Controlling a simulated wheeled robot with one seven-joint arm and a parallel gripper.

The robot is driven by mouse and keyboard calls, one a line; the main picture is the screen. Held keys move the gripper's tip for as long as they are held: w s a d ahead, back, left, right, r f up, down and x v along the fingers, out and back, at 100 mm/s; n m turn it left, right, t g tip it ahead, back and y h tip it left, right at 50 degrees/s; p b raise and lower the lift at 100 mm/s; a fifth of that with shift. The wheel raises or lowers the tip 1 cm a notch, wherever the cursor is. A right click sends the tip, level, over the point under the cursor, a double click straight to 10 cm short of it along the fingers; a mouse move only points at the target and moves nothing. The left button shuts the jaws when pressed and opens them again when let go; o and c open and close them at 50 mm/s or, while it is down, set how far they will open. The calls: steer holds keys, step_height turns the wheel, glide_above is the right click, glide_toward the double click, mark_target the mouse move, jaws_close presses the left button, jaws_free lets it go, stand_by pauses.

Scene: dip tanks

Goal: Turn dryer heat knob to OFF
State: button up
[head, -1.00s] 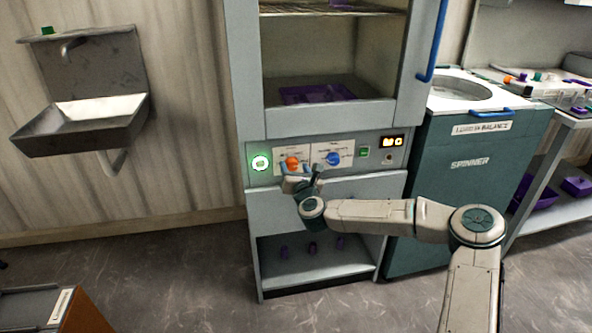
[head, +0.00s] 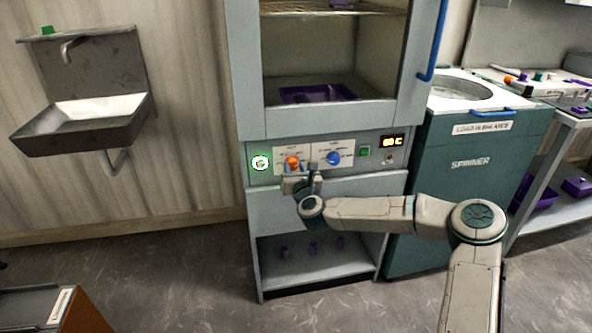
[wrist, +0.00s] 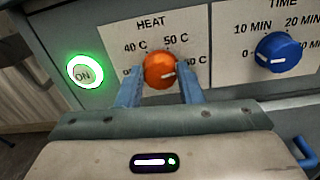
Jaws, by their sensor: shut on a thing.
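The orange heat knob (head: 292,162) is on the left of the dryer's control panel; it also shows close up in the wrist view (wrist: 159,68). It sits on a white plate marked HEAT with 40 C and 50 C above it; labels low on both sides are partly hidden by my fingers. The knob's white pointer line points to the right, towards the partly covered label there. My gripper (wrist: 160,78) is shut on the knob, one blue finger on each side. In the head view my gripper (head: 300,176) is at the panel, just below the knob.
A blue time knob (wrist: 278,52) is right of the heat knob. A lit green ON button (wrist: 84,72) is to the left. A small display (head: 392,142) is lit at the panel's right. The spinner (head: 470,165) stands right of the dryer, and a sink (head: 82,120) hangs left.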

steer(key=n+b, duration=0.1)
steer(key=n, duration=0.3)
steer(key=n+b, duration=0.1)
steer(key=n, duration=0.3)
steer(key=shift+a+f+n+b, duration=0.1)
steer(key=shift+a+n+b, duration=0.05)
steer(key=shift+n+b, duration=0.25)
steer(key=n+b, duration=0.2)
steer(key=n, duration=0.2)
steer(key=shift+s+a+f+n+h, duration=0.1)
steer(key=shift+n+h, duration=0.2)
steer(key=shift+h, duration=0.1)
steer(key=n+b, duration=0.2)
steer(key=n, duration=0.2)
steer(key=shift+f+b, duration=0.1)
steer(key=shift+b, duration=0.25)
steer(key=n+b, duration=0.2)
steer(key=n, duration=0.1)
steer(key=shift+n, duration=0.4)
steer(key=n+b, duration=0.3)
steer(key=n, duration=0.1)
steer(key=shift+f, duration=0.15)
steer(key=n+b, duration=0.2)
steer(key=n, duration=0.2)
steer(key=shift+n, duration=0.4)
steer(key=shift+n+b, duration=0.8)
steer(key=shift+n, duration=0.9)
